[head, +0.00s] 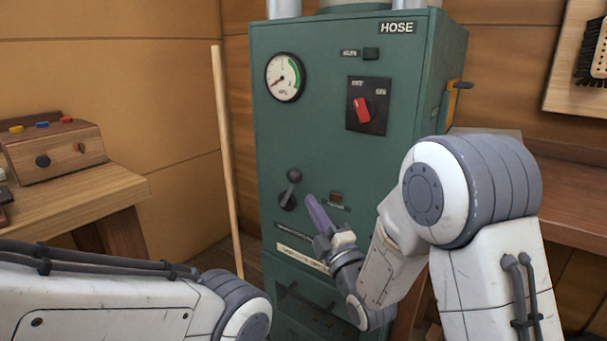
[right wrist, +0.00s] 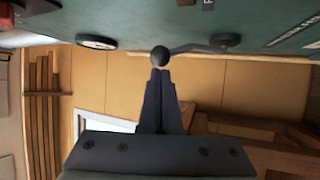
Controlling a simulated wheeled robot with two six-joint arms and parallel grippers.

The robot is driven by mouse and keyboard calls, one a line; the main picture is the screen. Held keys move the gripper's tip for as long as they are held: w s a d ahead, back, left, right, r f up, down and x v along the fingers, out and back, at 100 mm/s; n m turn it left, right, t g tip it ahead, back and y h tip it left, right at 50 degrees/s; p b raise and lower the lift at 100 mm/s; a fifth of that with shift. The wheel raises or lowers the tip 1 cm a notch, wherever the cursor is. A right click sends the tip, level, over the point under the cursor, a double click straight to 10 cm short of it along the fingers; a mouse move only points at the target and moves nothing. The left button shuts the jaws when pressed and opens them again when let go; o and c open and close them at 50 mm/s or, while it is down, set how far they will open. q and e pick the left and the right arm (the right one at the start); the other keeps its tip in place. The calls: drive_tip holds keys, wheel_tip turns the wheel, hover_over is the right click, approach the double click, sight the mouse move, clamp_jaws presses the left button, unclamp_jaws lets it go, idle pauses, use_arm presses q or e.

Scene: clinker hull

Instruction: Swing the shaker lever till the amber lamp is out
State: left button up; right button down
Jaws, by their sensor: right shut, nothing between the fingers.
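The shaker lever (head: 291,188) is on the lower front of the green cabinet, its round knob up and slightly right of its pivot. In the right wrist view the lever knob (right wrist: 160,56) is right at my fingertips; I cannot tell if they touch. My right gripper (head: 310,200) is shut and empty, its fingers just right of the lever in the head view. A small square lamp (head: 336,198), dull brown-amber, sits right of the lever above a small label; it does not look brightly lit. My left arm shows at lower left, its gripper out of view.
The green cabinet (head: 330,140) also carries a round gauge (head: 285,77), a red rotary switch (head: 362,110) and a HOSE label. A wooden pole (head: 226,160) leans left of it. A bench (head: 90,200) with a button box (head: 55,145) stands at left.

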sight(298, 181)
drive_tip(key=p+x, duration=0.2)
drive_tip(key=x, duration=0.2)
drive_tip(key=shift+w+r, duration=0.15)
drive_tip(key=shift+r, duration=0.05)
drive_tip(key=shift+w+a, duration=0.25)
drive_tip(key=shift+w, duration=0.25)
drive_tip(key=shift+p, duration=0.35)
